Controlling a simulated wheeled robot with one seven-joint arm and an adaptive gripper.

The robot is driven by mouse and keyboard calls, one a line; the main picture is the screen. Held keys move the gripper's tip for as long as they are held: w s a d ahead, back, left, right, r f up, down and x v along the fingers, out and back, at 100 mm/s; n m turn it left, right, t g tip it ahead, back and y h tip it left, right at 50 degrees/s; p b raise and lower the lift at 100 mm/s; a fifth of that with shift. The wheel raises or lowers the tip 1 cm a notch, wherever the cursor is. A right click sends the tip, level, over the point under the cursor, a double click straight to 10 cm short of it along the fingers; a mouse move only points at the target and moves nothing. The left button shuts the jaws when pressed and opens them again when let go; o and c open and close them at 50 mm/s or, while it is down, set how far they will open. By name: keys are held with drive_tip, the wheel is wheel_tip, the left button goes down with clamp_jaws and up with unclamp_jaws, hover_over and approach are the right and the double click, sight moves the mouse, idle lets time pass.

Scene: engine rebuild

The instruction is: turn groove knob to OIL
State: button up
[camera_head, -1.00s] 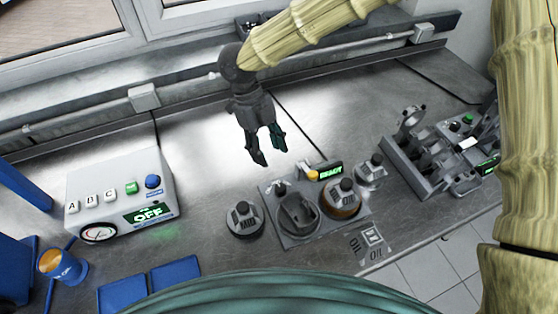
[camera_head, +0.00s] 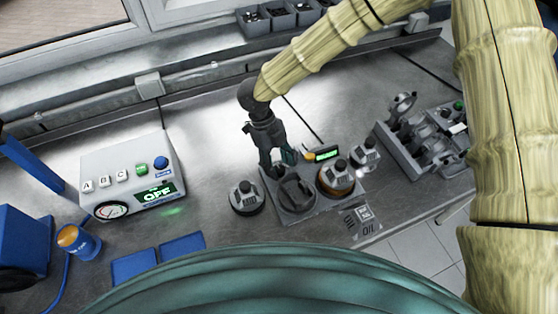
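A grey station (camera_head: 303,212) stands on the metal bench. It has a round recess (camera_head: 297,193), a yellow button (camera_head: 309,156) and a small green-lit display (camera_head: 326,155). My gripper (camera_head: 278,164) points down at the station's back left corner, with its two fingers apart. A small dark knob stood at that corner in the earlier view; the fingers now cover it, so I cannot tell whether they touch it. Its pointer and setting are hidden. A grey tag with dark lettering that seems to read OIL (camera_head: 367,222) lies at the station's front right.
Grey canisters stand left of the station (camera_head: 247,198), on its right part (camera_head: 337,178) and behind right (camera_head: 365,154). A white control box (camera_head: 128,173) showing OFF is at the left. A grey fixture (camera_head: 425,150) is at the right.

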drive_tip(key=shift+s+r, duration=0.3)
drive_tip(key=shift+s, duration=0.4)
drive_tip(key=shift+s+r, duration=0.15)
drive_tip(key=shift+s, duration=0.05)
drive_tip(key=c, duration=0.4)
drive_tip(key=shift+w+f, duration=0.4)
drive_tip(key=shift+w, duration=0.1)
drive_tip(key=c, duration=0.6)
drive_tip(key=shift+s+r, duration=0.1)
drive_tip(key=shift+s, duration=0.05)
drive_tip(key=n+t+p, duration=0.1)
drive_tip(key=n+p, duration=0.1)
drive_tip(key=n, duration=0.1)
drive_tip(key=shift+a+r+n+h, duration=0.1)
drive_tip(key=shift+r+n+h, duration=0.05)
drive_tip(key=shift+n+h, duration=0.25)
drive_tip(key=n+t+p, duration=0.1)
drive_tip(key=n, duration=0.1)
drive_tip(key=n+t+p, duration=0.1)
drive_tip(key=n, duration=0.2)
drive_tip(key=shift+h, duration=0.3)
drive_tip(key=shift+n, duration=0.3)
